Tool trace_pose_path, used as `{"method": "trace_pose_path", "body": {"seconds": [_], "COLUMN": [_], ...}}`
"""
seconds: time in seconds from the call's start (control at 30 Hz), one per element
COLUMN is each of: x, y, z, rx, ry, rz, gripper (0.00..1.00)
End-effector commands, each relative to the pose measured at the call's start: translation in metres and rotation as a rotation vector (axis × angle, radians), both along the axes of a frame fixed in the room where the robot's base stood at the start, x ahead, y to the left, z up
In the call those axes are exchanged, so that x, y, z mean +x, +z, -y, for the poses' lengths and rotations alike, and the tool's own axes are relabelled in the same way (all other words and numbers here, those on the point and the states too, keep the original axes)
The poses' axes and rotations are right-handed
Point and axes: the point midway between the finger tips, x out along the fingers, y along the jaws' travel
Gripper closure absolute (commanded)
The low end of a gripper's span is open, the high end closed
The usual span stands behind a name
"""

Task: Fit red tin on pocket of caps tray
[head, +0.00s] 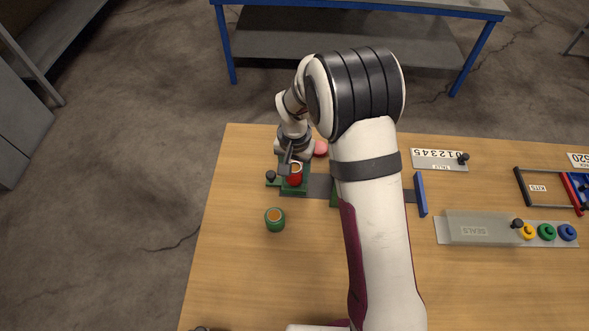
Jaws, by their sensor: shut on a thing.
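The red tin (295,180), with a tan top, is at the left of the table, upright over a green holder (291,192). My gripper (290,165) is shut on the red tin from behind and above. I cannot tell whether the tin touches the holder. No label reading caps shows, so I cannot tell which thing is the caps tray. A grey tray marked SEALS (474,230) lies at the right, with yellow, green and blue knobbed pieces at its right end.
A green tin (275,219) stands in front of the holder. A pink round thing (320,148) is behind it. A grey strip (320,187) runs right under my arm to a blue upright plate (421,194). A TALLY plate (439,160) and KITS frame (540,188) lie right. The front left is mostly clear.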

Motion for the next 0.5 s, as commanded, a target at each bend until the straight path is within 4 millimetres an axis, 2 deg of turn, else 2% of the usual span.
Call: {"method": "trace_pose_path", "body": {"seconds": [0.5], "x": [0.0000], "y": [-0.0097], "z": [0.0000], "rx": [0.000], "ry": [0.000], "rz": [0.000], "gripper": [1.00]}}
